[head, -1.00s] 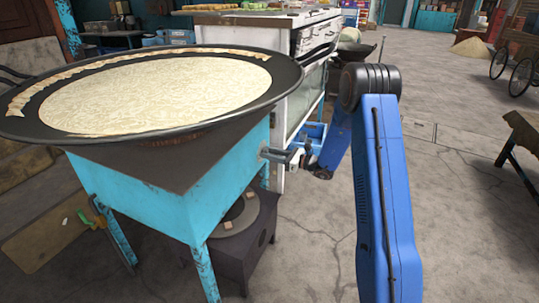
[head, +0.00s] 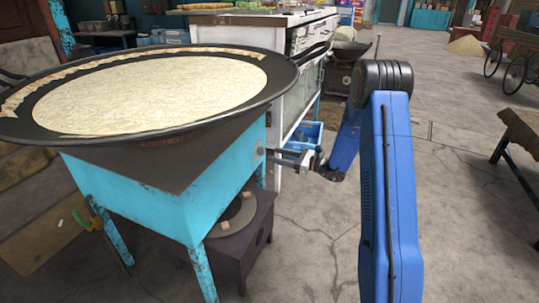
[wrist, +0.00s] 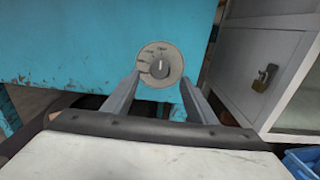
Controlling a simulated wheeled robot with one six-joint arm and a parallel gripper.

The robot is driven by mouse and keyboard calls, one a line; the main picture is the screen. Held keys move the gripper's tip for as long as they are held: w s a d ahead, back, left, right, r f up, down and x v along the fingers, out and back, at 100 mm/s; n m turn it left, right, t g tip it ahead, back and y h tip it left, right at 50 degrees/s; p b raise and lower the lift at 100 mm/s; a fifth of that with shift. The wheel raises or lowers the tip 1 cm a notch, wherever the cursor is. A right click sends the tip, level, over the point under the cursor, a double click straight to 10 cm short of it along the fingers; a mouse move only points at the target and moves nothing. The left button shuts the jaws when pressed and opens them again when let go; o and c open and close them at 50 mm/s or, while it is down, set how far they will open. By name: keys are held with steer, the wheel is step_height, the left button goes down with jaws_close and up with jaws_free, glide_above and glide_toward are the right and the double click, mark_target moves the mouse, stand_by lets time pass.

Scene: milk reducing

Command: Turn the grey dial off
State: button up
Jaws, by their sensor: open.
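The round grey dial (wrist: 161,64) sits on the turquoise side panel of the stand and shows in the wrist view. It has a dark central knob with a white mark standing nearly upright; small lettering around it is too blurred to read. The dial also shows in the head view (head: 260,150) below the pan's right rim. My gripper (wrist: 161,82) is open and empty, its two fingers pointing at the panel on either side of the dial in the picture. In the head view my gripper (head: 277,157) is just right of the dial, apparently with a small gap.
A wide black pan (head: 285,88) with a pale liquid sheet sits on the turquoise stand (head: 130,185). A dark burner box (head: 240,245) is beneath. A white cabinet (head: 296,120) and a blue crate (head: 307,134) stand behind my gripper.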

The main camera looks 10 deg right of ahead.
steer(key=v, duration=1.1)
steer(key=shift+s+d, duration=0.15)
steer(key=shift+d, duration=0.05)
